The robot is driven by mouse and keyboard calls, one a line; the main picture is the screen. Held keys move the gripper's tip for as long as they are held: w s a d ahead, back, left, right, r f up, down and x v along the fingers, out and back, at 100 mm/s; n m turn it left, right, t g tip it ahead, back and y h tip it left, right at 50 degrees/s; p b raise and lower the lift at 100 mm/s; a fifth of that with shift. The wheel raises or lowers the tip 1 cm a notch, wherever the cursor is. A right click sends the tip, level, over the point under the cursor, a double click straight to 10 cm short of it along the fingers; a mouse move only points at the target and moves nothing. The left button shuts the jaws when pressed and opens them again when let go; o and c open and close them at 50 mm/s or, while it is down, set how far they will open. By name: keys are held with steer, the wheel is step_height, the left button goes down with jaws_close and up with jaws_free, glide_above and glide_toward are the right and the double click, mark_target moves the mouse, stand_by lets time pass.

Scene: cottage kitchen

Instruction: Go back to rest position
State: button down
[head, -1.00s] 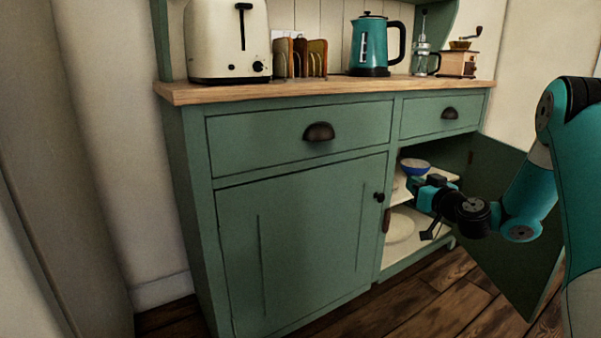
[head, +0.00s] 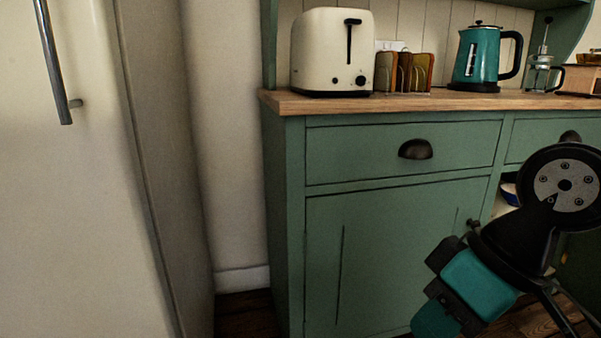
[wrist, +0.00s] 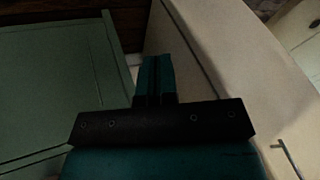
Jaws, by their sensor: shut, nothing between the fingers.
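My gripper (wrist: 154,62) shows in the wrist view with its two teal fingers together and nothing between them. In the head view, the black and teal end of my arm is large at the lower right, in front of the green cabinet (head: 385,250). I cannot clearly make out the fingertips there. In the wrist view, the fingers lie between the green cabinet front (wrist: 50,85) on the left and a cream fridge side (wrist: 215,55) on the right, apart from both.
The cream fridge (head: 65,200) with a metal handle stands at the left. The wooden counter (head: 330,103) carries a cream toaster (head: 330,50), a toast rack (head: 403,72), a teal kettle (head: 475,58) and a French press (head: 540,75). A blue-rimmed bowl (head: 510,193) peeks from the cabinet's open right side.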

steer(key=s+r+p, duration=0.2)
steer(key=r+p, duration=1.7)
steer(key=s+d+r+h+p, duration=0.1)
steer(key=s+r+p, duration=0.1)
steer(key=r+p, duration=1.7)
steer(key=shift+g, duration=0.4)
steer(key=shift+d, duration=0.1)
